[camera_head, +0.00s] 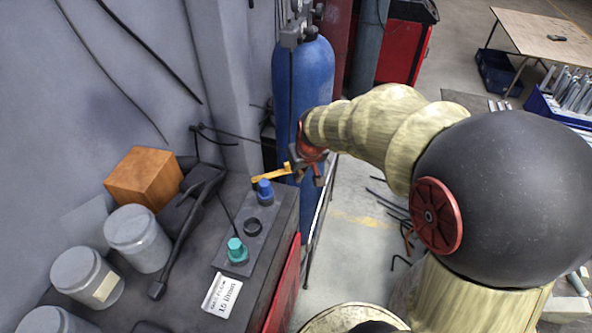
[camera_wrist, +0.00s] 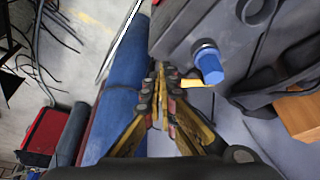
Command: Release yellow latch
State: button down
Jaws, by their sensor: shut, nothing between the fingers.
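The yellow latch (camera_head: 271,176) shows as a thin bar beside a blue round knob (camera_head: 265,190) near the far right corner of the dark bench. In the wrist view, a short yellow part of the latch (camera_wrist: 194,83) lies just right of my fingertips, beside the blue knob (camera_wrist: 209,65). My gripper (camera_head: 299,173) is at the latch's right end in the head view. Its fingers (camera_wrist: 163,76) are together with nothing between them. They look very close to the latch; I cannot tell whether they touch it. The latch's inner end is partly hidden by the fingers.
A blue gas cylinder (camera_head: 304,85) stands close behind my gripper. The bench (camera_head: 185,275) also holds a teal knob (camera_head: 237,250), a wooden block (camera_head: 144,177), grey canisters (camera_head: 138,238) and a white label card (camera_head: 222,296). Open floor lies right of the bench.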

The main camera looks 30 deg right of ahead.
aim_at(290, 171)
jog(key=w+d+f+p, duration=0.1)
jog(key=w+f, duration=0.4)
jog(key=w, duration=0.1)
jog(key=shift+w+f, duration=0.15)
jog(key=shift+f, duration=0.2)
jog(key=shift+w+d+f+b, duration=0.1)
jog(key=shift+w+d+b, duration=0.1)
jog(key=shift+w+b, duration=0.25)
jog(key=shift+w+d+f+b, duration=0.1)
jog(key=shift+w+d+b, duration=0.1)
jog(key=shift+w+b, duration=0.25)
jog(key=shift+r, duration=0.2)
jog(key=shift+s+a, duration=0.1)
jog(key=shift+s, duration=0.05)
